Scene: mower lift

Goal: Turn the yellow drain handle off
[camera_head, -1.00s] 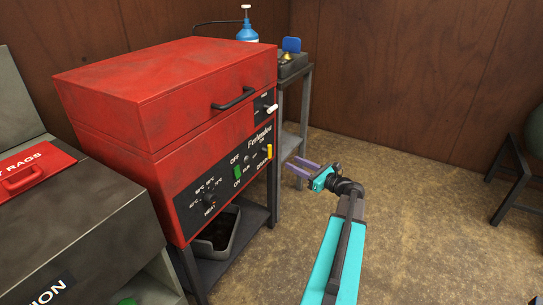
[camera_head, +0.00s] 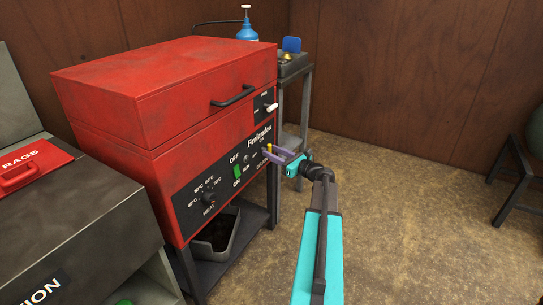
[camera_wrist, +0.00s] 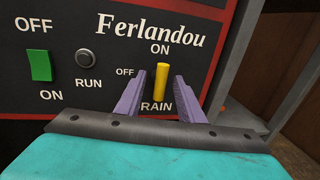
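The yellow drain handle (camera_wrist: 161,83) stands upright on the black control panel in the wrist view, below the ON label and right of the OFF label. In the head view only part of the yellow handle (camera_head: 269,148) shows near my fingers. My gripper (camera_wrist: 158,95) is open, with one purple finger on each side of the handle. In the wrist view a small gap shows between the handle and each fingertip. My gripper (camera_head: 272,155) reaches the panel's right end in the head view.
The red machine (camera_head: 165,95) stands on a dark metal stand. The green switch (camera_wrist: 40,66) and round RUN button (camera_wrist: 85,58) are left of the handle. A white knob (camera_head: 271,108) sits above it. A tray (camera_head: 218,232) is below. Open floor lies to the right.

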